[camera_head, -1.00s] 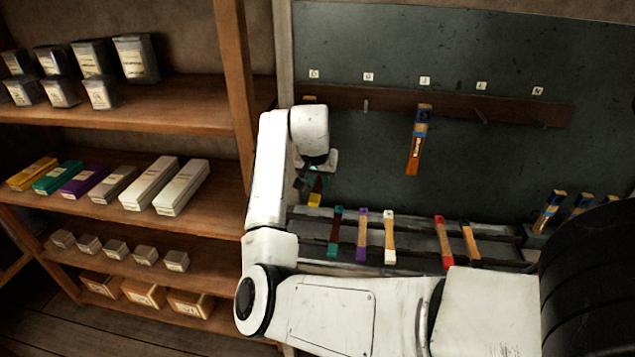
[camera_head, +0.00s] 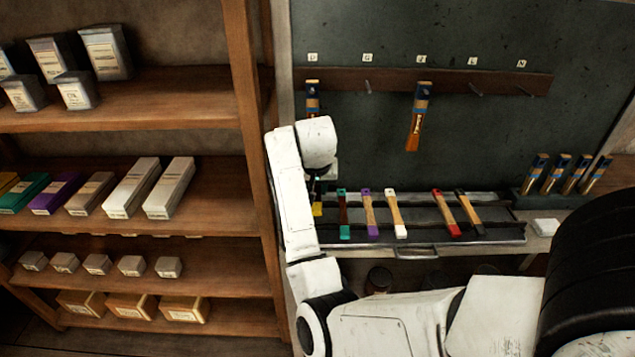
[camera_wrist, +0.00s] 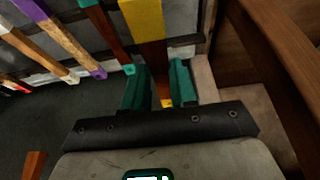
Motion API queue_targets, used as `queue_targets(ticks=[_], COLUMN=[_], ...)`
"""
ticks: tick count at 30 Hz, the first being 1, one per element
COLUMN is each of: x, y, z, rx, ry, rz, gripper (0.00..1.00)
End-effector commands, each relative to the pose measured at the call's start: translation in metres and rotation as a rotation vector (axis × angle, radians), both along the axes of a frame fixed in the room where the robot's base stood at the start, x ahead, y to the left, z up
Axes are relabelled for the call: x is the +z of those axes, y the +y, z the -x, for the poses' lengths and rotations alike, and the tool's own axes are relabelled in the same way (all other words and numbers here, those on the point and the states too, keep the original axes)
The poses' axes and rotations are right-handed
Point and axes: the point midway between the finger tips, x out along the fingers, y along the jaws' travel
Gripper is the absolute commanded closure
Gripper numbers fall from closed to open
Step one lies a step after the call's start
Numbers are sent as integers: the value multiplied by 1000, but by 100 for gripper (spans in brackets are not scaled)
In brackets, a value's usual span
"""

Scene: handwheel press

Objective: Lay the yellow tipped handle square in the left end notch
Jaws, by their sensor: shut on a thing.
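The yellow tipped handle (camera_wrist: 143,18) runs down the middle of the wrist view, its broad yellow end at the top and a second yellow bit low between my fingers. My gripper (camera_wrist: 160,84) is shut on it, with one teal finger on each side. In the head view the yellow tip (camera_head: 317,209) shows at the left end of the notched rack (camera_head: 430,240), left of the teal tipped handle (camera_head: 343,215). My arm hides most of it there. I cannot tell whether it is seated in the notch or slightly above.
Purple (camera_head: 370,213), white (camera_head: 397,214), red (camera_head: 446,213) and black (camera_head: 469,212) tipped handles lie along the rack to the right. A wooden shelf post (camera_head: 250,150) stands close on the left. A brush (camera_head: 418,117) hangs on the peg rail above.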

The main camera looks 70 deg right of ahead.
Motion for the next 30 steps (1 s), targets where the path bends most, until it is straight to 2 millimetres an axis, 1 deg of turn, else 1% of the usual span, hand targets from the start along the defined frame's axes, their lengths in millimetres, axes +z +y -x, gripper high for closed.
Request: queue_targets(ticks=[12,18,22,30], x=[-42,-59,-64,-64], y=[0,0,0,0], z=[0,0,0,0], rx=[-1,-1,-1,-1], ry=[-2,1,-1,-1], rz=[0,0,1,1], gripper=[100,100,100,100])
